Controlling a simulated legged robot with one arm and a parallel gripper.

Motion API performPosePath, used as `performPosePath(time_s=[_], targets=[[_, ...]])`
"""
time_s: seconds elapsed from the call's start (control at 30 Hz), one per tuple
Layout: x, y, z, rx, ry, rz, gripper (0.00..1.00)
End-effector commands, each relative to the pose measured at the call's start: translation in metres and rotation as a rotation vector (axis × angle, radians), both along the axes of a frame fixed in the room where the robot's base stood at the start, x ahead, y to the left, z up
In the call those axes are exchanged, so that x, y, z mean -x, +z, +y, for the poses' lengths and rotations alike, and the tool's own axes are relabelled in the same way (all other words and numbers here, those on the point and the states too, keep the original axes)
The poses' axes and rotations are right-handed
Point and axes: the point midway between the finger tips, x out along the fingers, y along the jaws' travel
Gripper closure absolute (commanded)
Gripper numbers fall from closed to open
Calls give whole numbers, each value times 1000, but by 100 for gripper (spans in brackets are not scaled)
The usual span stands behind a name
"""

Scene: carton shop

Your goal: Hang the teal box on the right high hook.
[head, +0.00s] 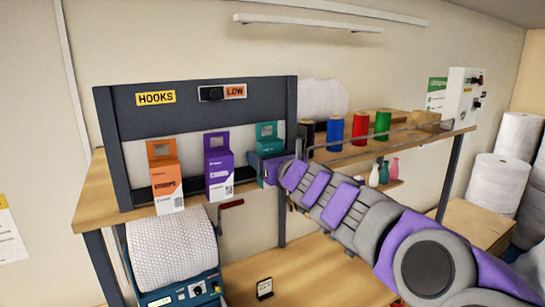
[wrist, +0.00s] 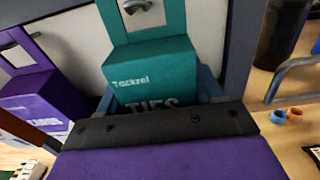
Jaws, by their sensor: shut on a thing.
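The teal box (head: 267,132), with a windowed hang tab on top, is upright at the right end of the row under the hooks panel. In the wrist view the teal box (wrist: 155,68) reads "Tackrel TIES". A metal hook (wrist: 140,8) shows at the tab's window; I cannot tell whether it passes through. My gripper (head: 268,171) is shut on the teal box's lower part, which it hides. In the wrist view my gripper (wrist: 160,108) covers the box's lower front.
A purple box (head: 218,165) and an orange box (head: 165,175) are to the left, below the "HOOKS" sign (head: 155,97). A dial beside a "LOW" label (head: 235,91) is on the dark frame. Several coloured spools (head: 360,128) stand on the shelf at right.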

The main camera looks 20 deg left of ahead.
Motion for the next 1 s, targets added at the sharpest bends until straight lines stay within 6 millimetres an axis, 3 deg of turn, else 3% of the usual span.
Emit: performPosePath(time_s=[0.37,0.4,0.7,1.0], targets=[[-1,-6,9,10,3,3,67],[-1,-6,10,11,3,4,31],[1,-8,16,15,7,6,4],[4,-9,23,21,10,5,4]])
